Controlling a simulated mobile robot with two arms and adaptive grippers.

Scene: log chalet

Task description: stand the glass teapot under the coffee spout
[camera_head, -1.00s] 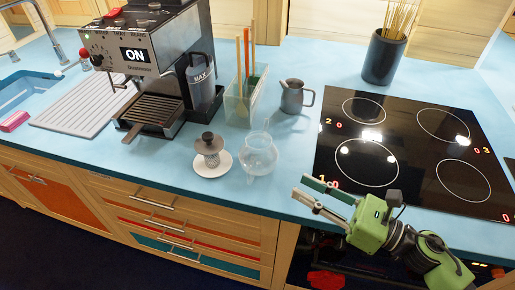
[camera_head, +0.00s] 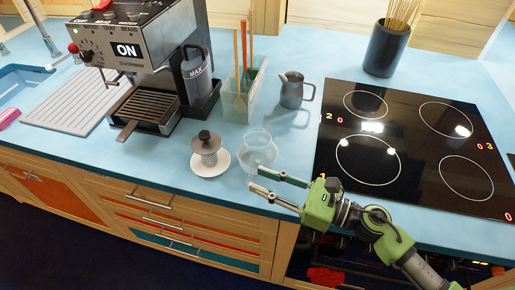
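The glass teapot (camera_head: 258,149) is clear and stands upright on the blue counter, right of a white saucer. My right gripper (camera_head: 256,179) is open, its two fingers pointing left, just in front of and below the teapot in the picture. I cannot tell whether a finger touches it. The coffee machine (camera_head: 125,50) stands at the back left with an ON display. Its drip tray (camera_head: 149,107) is bare. The spout is hard to make out under the machine's front. My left gripper is not in view.
A white saucer (camera_head: 223,168) holds a patterned strainer with a dark lid (camera_head: 206,146). A grey milk jug (camera_head: 293,90), a utensil box (camera_head: 238,108) and a dark pot of sticks (camera_head: 384,50) stand behind. The black hob (camera_head: 410,150) lies right. The counter between saucer and drip tray is clear.

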